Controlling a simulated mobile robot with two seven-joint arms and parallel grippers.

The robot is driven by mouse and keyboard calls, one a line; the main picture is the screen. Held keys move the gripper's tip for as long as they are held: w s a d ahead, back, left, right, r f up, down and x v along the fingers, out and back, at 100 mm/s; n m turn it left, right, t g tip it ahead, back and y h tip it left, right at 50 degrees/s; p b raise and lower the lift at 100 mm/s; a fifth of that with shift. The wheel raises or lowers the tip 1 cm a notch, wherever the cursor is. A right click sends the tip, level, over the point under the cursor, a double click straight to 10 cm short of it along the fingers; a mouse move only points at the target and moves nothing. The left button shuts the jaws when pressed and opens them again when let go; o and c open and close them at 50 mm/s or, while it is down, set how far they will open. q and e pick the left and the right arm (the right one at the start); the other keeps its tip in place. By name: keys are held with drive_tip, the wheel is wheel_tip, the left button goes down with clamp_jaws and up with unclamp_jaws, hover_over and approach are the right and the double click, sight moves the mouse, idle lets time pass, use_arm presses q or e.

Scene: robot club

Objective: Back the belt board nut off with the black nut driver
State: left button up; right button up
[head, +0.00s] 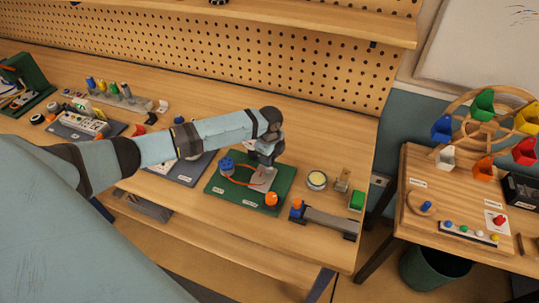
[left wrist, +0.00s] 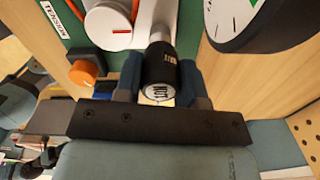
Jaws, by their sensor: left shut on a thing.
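The belt board (head: 219,193) is a green board on the workbench, with a blue part, a red belt line and an orange knob (head: 271,199). In the left wrist view the knob (left wrist: 84,72) sits beside the word TENSION. My left gripper (head: 264,163) is over the board's back right part, pointing down. In the left wrist view it (left wrist: 160,88) is shut on the black nut driver (left wrist: 158,66), marked NUT. The driver's far end points at a grey-white part beside a white pulley (left wrist: 107,24) with a red mark. The nut itself is hidden.
A grey rail with an orange knob (head: 297,204) lies front right. Another board (head: 187,170) is under my left arm. A pegboard (head: 250,60) rises behind.

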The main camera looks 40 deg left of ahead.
use_arm(q)
drive_tip(key=shift+r+n+p, duration=0.1)
drive_tip(key=shift+n+p, duration=0.3)
drive_tip(key=shift+n, duration=0.4)
drive_tip(key=n, duration=1)
drive_tip(key=o, duration=1)
